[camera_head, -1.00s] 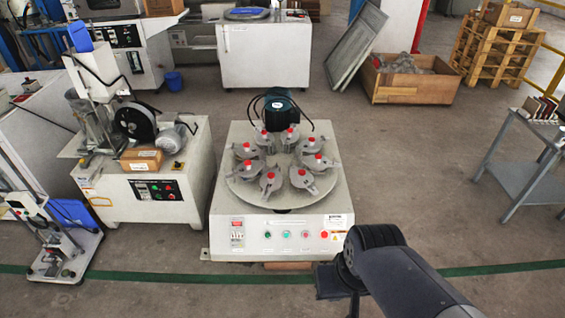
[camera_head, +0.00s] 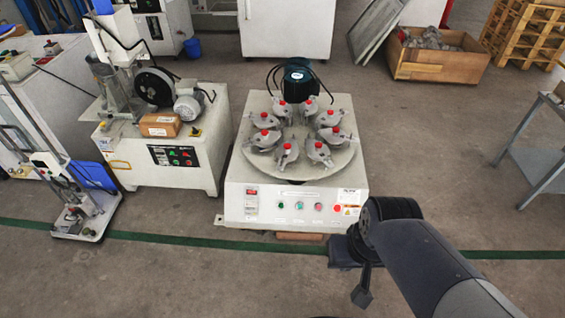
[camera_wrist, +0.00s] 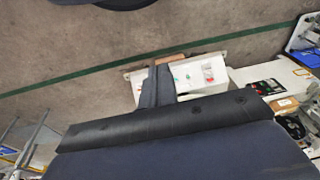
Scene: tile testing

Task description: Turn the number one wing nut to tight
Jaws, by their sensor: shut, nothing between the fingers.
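A white test machine (camera_head: 262,206) carries a round grey turntable (camera_head: 290,168) with several grey clamp fixtures, each topped in red. The wing nuts are too small to make out, and no number shows, so I cannot tell which is number one. The front fixtures include one at the left front (camera_head: 287,154) and one at the right front (camera_head: 319,152). My gripper (camera_head: 362,296) hangs in front of the machine, lower right, clear of it and touching nothing. In the wrist view my gripper (camera_wrist: 157,84) shows its fingers together and empty, with part of the machine (camera_wrist: 196,74) behind them.
A grinding machine on a white cabinet (camera_head: 203,170) stands close on the left. A blue-grey side table (camera_head: 548,172) is at the right. A wooden crate (camera_head: 438,66) and pallets (camera_head: 525,35) stand at the back right.

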